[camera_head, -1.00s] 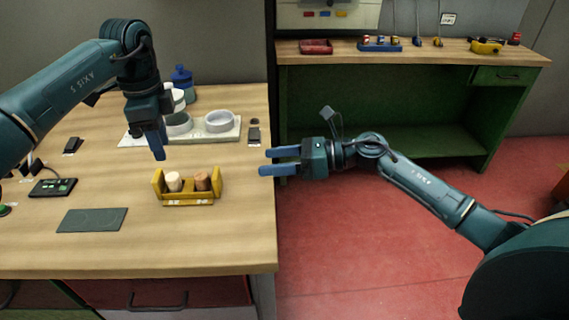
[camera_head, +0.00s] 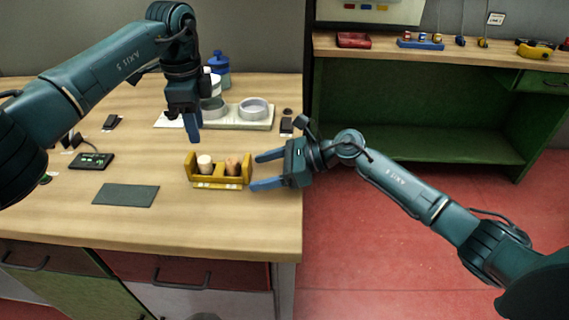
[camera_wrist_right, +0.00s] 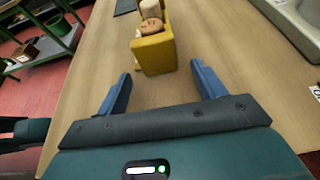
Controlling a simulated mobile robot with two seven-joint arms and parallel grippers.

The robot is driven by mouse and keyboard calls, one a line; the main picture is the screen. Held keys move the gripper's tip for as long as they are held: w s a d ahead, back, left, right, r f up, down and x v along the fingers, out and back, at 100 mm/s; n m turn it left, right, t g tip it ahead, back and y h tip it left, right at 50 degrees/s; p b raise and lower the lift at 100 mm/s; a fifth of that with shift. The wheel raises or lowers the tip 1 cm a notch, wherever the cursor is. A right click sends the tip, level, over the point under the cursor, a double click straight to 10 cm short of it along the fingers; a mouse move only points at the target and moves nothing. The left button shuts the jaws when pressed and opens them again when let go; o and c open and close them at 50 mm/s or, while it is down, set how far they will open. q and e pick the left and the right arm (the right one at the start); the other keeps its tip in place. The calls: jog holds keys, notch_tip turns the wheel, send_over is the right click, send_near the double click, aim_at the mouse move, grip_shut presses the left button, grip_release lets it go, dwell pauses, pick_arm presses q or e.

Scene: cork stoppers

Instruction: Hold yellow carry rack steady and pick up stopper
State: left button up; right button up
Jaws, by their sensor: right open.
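The yellow carry rack (camera_head: 218,185) stands upright on the wooden table. It holds a pale stopper (camera_head: 204,163) on the left and a brown stopper (camera_head: 233,167) on the right. My right gripper (camera_head: 256,172) is open and empty just right of the rack, its fingers pointing at the rack's right end. In the right wrist view the rack's end wall (camera_wrist_right: 154,54) lies ahead, beyond and between the spread fingers, with the brown stopper (camera_wrist_right: 150,26) and pale stopper (camera_wrist_right: 150,9) behind it. My left gripper (camera_head: 194,130) points down above and behind the rack; its finger gap is not visible.
A pale tray (camera_head: 262,123) with round dishes and a blue-capped bottle (camera_head: 220,72) stand behind the rack. A dark mat (camera_head: 126,195) and a small display device (camera_head: 92,161) lie to the left. The table's right edge runs beneath my right gripper.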

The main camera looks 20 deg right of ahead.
aim_at(203, 159)
jog(key=shift+x, duration=0.75)
jog(key=shift+c, duration=0.2)
pick_arm(q)
jog(key=shift+o, duration=0.2)
pick_arm(e)
jog(key=c, duration=1.2)
pick_arm(q)
jog(key=o, duration=0.3)
jog(key=shift+r+m, duration=0.25)
jog(key=shift+m, duration=0.15)
pick_arm(e)
jog(key=shift+o, duration=0.2)
pick_arm(q)
notch_tip(203, 159, up, 3)
jog(key=m, duration=0.6)
jog(key=shift+w+d, duration=0.1)
jog(key=shift+w, duration=0.05)
notch_tip(203, 159, down, 12)
jog(key=shift+r, duration=0.1)
